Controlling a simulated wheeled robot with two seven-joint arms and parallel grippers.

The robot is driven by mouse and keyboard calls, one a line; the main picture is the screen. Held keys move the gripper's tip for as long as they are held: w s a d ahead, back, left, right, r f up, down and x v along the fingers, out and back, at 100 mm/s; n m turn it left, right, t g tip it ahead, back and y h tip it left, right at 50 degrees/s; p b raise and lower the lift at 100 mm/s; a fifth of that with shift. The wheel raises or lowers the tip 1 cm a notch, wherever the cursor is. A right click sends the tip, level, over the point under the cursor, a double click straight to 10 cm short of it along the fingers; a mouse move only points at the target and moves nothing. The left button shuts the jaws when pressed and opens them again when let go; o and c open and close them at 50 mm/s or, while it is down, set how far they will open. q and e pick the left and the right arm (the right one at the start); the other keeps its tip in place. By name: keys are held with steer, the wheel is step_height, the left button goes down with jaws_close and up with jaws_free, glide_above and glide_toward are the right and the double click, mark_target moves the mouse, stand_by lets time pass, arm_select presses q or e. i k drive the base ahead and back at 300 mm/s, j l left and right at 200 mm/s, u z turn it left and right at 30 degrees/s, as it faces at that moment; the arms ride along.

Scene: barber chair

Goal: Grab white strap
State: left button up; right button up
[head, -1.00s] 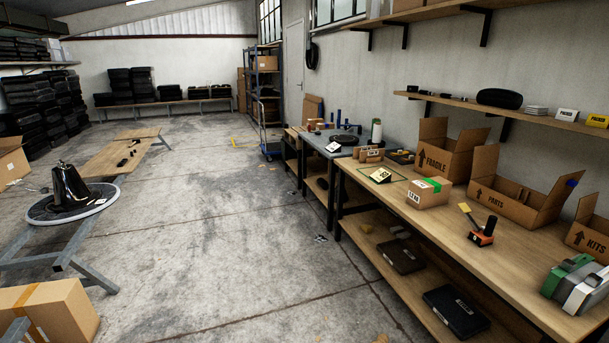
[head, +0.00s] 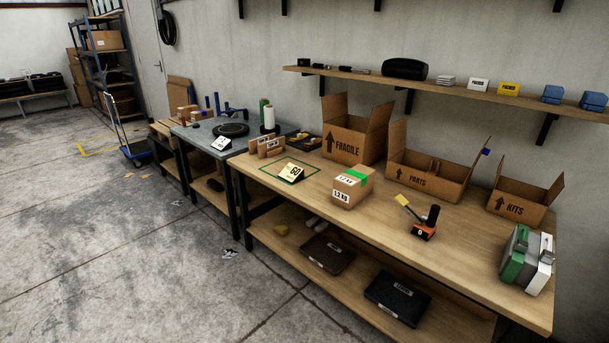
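At the right end of the wooden workbench stands a grey case-like object (head: 526,258) with a green band and a white band on it. The white band, which looks like the white strap (head: 542,268), is on its right side. The green strap (head: 514,256) is on its left side. Both seem to run over the top and down the front; their far sides are hidden. Neither of my grippers is in view.
The workbench (head: 460,262) also holds an orange-black tape dispenser (head: 422,224), a taped carton (head: 352,186), and open boxes marked FRAGILE (head: 350,142), PARTS (head: 428,182) and KITS (head: 520,206).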

mark_target(547, 258)
steer(key=z, duration=1.65)
